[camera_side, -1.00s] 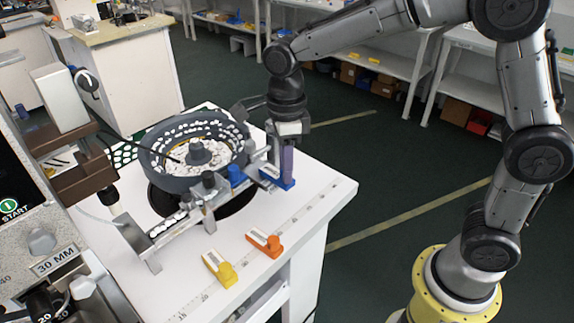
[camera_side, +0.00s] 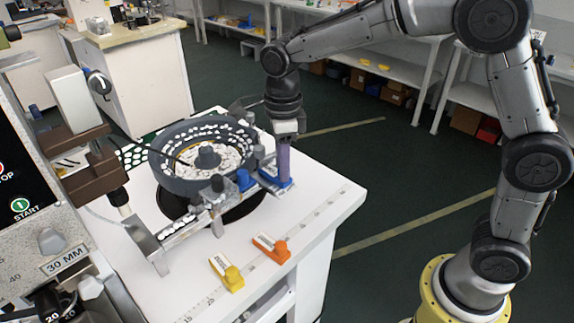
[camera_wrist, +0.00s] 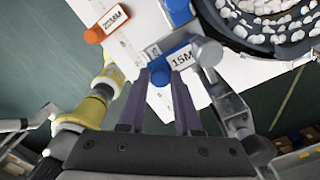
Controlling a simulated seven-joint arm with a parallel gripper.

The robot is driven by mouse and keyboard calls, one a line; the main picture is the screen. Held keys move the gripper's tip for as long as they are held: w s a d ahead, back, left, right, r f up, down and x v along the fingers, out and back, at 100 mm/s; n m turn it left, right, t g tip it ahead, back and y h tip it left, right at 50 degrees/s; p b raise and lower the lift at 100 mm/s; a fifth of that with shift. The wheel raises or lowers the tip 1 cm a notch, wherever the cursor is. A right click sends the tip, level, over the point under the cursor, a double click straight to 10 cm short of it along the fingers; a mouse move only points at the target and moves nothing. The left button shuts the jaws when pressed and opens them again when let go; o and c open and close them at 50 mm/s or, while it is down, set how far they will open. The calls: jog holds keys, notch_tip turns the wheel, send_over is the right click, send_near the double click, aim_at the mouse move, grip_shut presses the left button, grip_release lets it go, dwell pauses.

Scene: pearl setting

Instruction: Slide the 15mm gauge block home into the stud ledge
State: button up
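The blue 15mm gauge block (camera_side: 272,180) is at the front right of the bowl feeder, in line with its metal rail. The wrist view shows its label reading "15M" (camera_wrist: 182,62) and its round blue knob (camera_wrist: 160,73). My gripper (camera_side: 284,178) points down on the block; its two purple fingers (camera_wrist: 160,80) stand on either side of the knob and appear shut on it. The stud ledge is hard to single out; a grey metal part (camera_wrist: 208,53) lies against the label end, partly covering it. I cannot tell whether the block is fully seated.
The bowl feeder (camera_side: 165,170) full of white pieces stands behind the rail (camera_side: 180,228). Another blue part (camera_side: 244,180) sits beside the block. A yellow block (camera_side: 226,274) and an orange block (camera_side: 271,248) lie on the white table (camera_side: 320,205), which is clear at right.

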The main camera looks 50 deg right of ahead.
jog(key=o, duration=0.4)
notch_tip(320, 180, up, 14)
jog(key=f, duration=0.1)
jog(key=s+d+r+t, duration=0.1)
jog(key=s+d+r, duration=0.3)
jog(key=s+r, duration=0.2)
jog(key=s+d+n+t, duration=0.2)
jog(key=s+d+n, duration=0.2)
jog(key=s, duration=0.4)
jog(key=s+d+f+n+t, duration=0.1)
jog(key=s+f+n, duration=0.3)
jog(key=n, duration=0.6)
jog(key=s+d+f+n+t, duration=0.1)
jog(key=s+f+n, duration=0.4)
jog(key=f+n, duration=0.3)
jog(key=n, duration=0.3)
jog(key=shift+s+f+t, duration=0.3)
